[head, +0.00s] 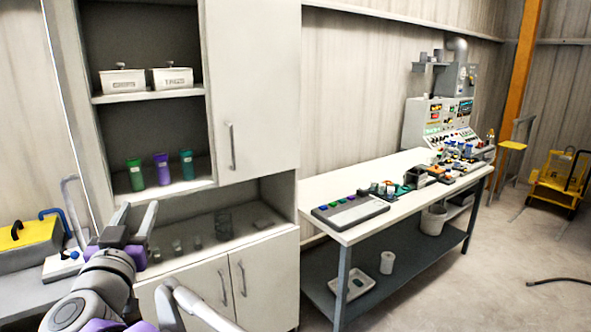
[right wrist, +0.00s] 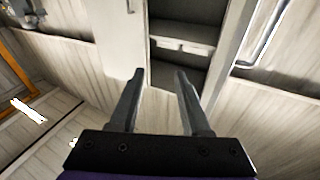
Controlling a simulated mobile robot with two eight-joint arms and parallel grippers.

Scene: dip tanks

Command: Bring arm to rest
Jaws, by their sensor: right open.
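My right arm reaches up from the bottom left of the head view. My right gripper (head: 137,212) is raised in front of the cabinet (head: 250,90), its two fingers spread with nothing between them. In the right wrist view the open fingers (right wrist: 159,75) point toward a tilted view of the cabinet's open shelves (right wrist: 182,38), with the gap empty. I cannot tell how far the fingertips are from the cabinet. My left gripper does not show.
Two white bins (head: 122,80) and several coloured cups (head: 162,168) stand on the cabinet shelves. A long workbench (head: 345,187) with a button panel (head: 350,209) is at the right. A yellow-topped case (head: 22,238) sits at far left. The floor at right is mostly clear.

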